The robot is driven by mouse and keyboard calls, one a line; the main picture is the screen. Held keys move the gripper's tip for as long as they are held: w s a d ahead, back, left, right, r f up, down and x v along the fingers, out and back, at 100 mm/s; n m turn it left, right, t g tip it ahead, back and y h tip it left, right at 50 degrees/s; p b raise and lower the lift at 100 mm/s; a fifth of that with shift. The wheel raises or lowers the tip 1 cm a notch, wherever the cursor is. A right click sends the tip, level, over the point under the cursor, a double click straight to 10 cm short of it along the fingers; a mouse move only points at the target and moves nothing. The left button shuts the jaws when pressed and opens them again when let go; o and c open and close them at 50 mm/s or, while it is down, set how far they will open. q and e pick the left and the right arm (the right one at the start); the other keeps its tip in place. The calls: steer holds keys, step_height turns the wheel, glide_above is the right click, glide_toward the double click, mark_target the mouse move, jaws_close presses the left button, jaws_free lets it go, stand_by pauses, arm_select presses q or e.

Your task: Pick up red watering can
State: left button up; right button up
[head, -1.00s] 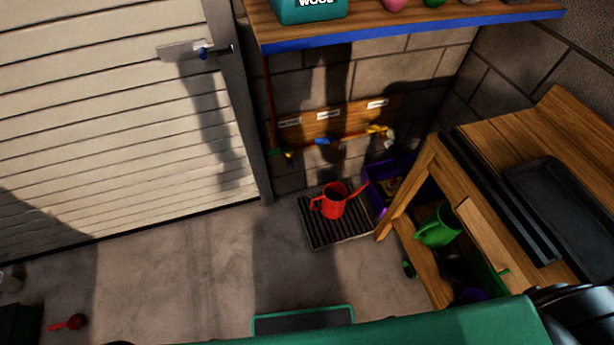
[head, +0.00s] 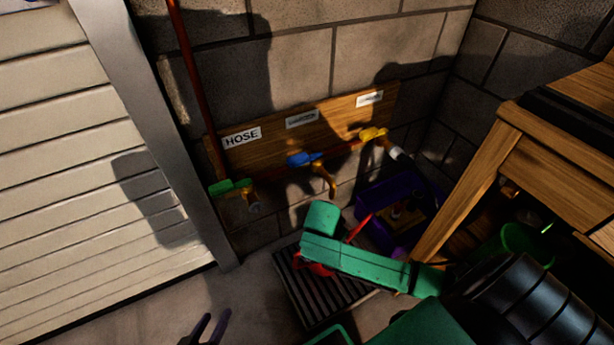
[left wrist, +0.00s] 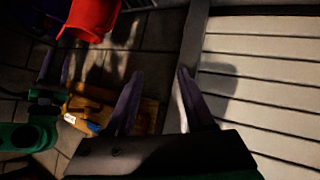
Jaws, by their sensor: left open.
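The red watering can (head: 317,269) is on the slatted black tray on the floor in the head view. A green arm link of mine hides most of it; only parts of the red body and the thin spout show. The can also shows at the top of the left wrist view (left wrist: 91,18), cut off by the picture edge. My left gripper (head: 208,328) is at the bottom edge of the head view, left of the can and apart from it. Its two dark fingers (left wrist: 158,85) are spread and empty.
The black tray (head: 301,288) stands below a wall board with labelled taps (head: 310,160). A purple crate (head: 402,240) is right of the can. A wooden workbench (head: 468,200) stands at the right. The light slatted door (head: 60,200) is at the left.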

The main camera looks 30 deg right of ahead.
steer(key=b+x, duration=0.4)
steer(key=x, duration=0.3)
steer(key=shift+f, duration=0.35)
steer(key=shift+d+f+b, duration=0.15)
steer(key=shift+f+b, duration=0.2)
arm_select(q)
step_height(320, 180, down, 9)
steer(key=d+n+t+h+b, duration=0.1)
steer(key=d+t+b, duration=0.1)
steer(key=t+b, duration=0.1)
arm_select(e)
steer(key=x, duration=0.3)
steer(key=shift+f, duration=0.45)
steer(key=shift+w+d+f+b, duration=0.1)
steer(key=shift+w+f+b, duration=0.05)
steer(key=shift+f+b, duration=0.2)
arm_select(q)
steer(key=shift+t, duration=0.9)
steer(key=w+r, duration=0.1)
steer(key=r, duration=0.1)
steer(key=w+r, duration=0.2)
steer(key=shift+w+a, duration=0.15)
steer(key=shift+a, duration=0.05)
arm_select(e)
jaws_close()
